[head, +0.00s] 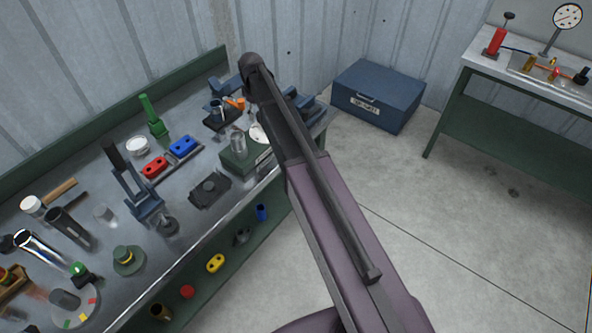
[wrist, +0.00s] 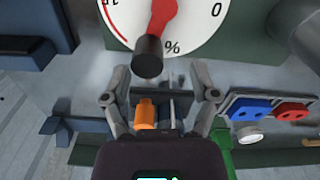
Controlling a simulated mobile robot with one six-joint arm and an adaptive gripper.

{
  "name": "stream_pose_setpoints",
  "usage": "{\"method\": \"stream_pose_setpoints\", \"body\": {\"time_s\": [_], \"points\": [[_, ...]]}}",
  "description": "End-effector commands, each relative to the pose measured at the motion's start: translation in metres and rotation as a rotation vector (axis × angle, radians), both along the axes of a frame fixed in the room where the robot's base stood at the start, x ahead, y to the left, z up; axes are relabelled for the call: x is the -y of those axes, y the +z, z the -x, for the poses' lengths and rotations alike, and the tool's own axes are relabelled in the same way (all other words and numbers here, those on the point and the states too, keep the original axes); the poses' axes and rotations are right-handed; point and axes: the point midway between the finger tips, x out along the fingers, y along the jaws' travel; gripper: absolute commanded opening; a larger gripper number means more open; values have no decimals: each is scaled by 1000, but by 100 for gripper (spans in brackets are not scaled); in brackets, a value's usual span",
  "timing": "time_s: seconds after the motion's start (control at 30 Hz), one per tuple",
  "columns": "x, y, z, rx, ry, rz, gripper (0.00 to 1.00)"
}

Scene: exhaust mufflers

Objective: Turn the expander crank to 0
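In the wrist view, the expander dial (wrist: 195,32) is a white disc cut off by the top edge, with a "0" at its right, a "%" near its lower rim and a red arc at its left. A red crank arm (wrist: 163,15) runs down the dial to a black knob (wrist: 148,57), away from the 0. My gripper (wrist: 166,88) is open, its fingers apart. The knob appears ahead of the fingertips, between them but nearer the left one; contact is not visible. In the head view, only part of the white dial (head: 257,132) shows beside my arm, which hides my gripper.
The bench (head: 155,255) holds a red block (head: 155,166), a blue block (head: 183,146), a green upright tool (head: 152,115) and a blue clamp-like stand (head: 138,185). An orange-handled item (wrist: 147,114) lies beyond the fingers. A blue toolbox (head: 379,94) stands on the floor.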

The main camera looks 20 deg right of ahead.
Motion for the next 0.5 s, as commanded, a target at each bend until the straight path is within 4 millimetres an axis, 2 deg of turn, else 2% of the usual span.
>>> {"method": "stream_pose_setpoints", "body": {"time_s": [0.03, 0.5], "points": [[0, 9, 0, 0, -1, 0, 77], [0, 49, 0, 0, -2, 0, 77]]}}
